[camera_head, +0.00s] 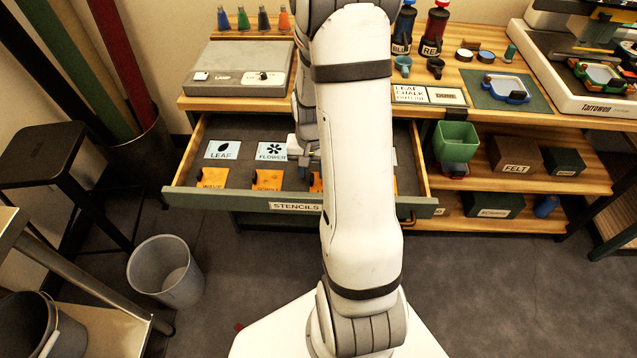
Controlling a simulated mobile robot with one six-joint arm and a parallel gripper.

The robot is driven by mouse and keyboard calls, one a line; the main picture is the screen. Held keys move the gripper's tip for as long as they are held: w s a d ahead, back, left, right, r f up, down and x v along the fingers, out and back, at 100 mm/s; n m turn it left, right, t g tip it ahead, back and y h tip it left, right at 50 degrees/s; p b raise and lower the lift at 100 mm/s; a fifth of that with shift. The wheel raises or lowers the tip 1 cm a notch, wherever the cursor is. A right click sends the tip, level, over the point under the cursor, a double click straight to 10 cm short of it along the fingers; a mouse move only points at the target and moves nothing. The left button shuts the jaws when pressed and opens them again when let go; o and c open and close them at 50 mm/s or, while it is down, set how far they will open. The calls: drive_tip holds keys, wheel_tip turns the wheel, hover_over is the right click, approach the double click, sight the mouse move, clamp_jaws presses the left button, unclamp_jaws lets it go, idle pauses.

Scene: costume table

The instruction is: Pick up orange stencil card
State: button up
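Several orange stencil cards lie in a row near the front of the open drawer labelled STENCILS (420,201). One card (212,177) is at the left, and another card (267,180) is to its right. A third card (316,183) shows partly beside my arm, and a sliver of orange shows at the arm's right edge. Behind them lie pale blue cards marked LEAF (222,150) and FLOWER (272,151). My gripper (307,170) is low in the drawer, just behind the third orange card. My arm hides much of it; its fingers and any contact are unclear.
The drawer's walls surround the cards. A green bin (456,141) hangs right of the drawer. A grey bucket (165,272) and a black stool (42,145) stand at left.

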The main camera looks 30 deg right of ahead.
drive_tip(key=shift+c, duration=0.5)
clamp_jaws()
drive_tip(key=shift+r, duration=0.1)
